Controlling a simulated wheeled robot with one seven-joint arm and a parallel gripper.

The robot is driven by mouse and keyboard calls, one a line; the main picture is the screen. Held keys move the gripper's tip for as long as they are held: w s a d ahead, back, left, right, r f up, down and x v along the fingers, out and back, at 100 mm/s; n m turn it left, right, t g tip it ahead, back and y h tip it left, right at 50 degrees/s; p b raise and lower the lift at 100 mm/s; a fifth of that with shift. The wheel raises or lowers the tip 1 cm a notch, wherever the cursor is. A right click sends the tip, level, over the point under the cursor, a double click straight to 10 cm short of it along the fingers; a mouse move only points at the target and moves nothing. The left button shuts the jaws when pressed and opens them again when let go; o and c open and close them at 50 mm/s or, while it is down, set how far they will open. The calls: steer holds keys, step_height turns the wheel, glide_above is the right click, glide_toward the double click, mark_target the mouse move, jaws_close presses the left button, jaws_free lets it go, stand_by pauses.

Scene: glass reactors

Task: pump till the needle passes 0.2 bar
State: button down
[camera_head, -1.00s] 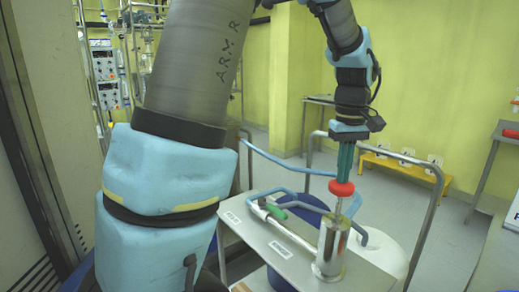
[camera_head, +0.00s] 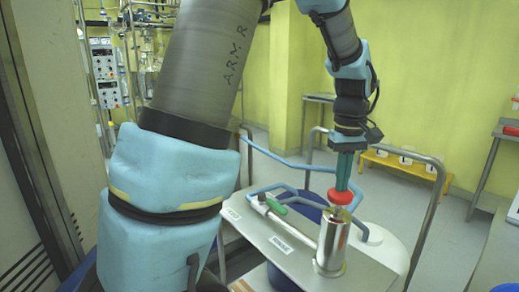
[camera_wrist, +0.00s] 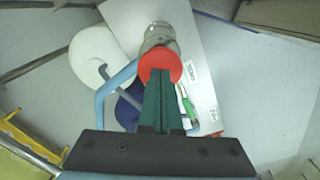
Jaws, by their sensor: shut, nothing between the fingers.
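The hand pump is an upright metal cylinder (camera_head: 332,243) on a grey tray-like plate (camera_head: 300,258), with a red round knob (camera_head: 341,196) on top. In the head view only a very short piece of rod shows between knob and cylinder. My gripper (camera_head: 342,186) points down with its long green fingers shut and empty, tips at the top of the knob and seemingly touching it. In the wrist view the gripper (camera_wrist: 160,85) reaches to the red knob (camera_wrist: 160,62), with the metal cylinder (camera_wrist: 158,32) beyond. I can make out no gauge needle.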

step_height(320, 180, up, 8)
steer(key=p, duration=0.5)
steer(key=shift+f+p, duration=0.25)
steer(key=shift+p, duration=0.1)
steer(key=shift+f+b, duration=2.4)
steer(key=shift+f, duration=2)
step_height(320, 180, up, 9)
steer(key=p, duration=0.7)
steer(key=shift+p, duration=0.35)
step_height(320, 180, up, 6)
steer(key=p, duration=0.5)
steer(key=shift+f, duration=0.1)
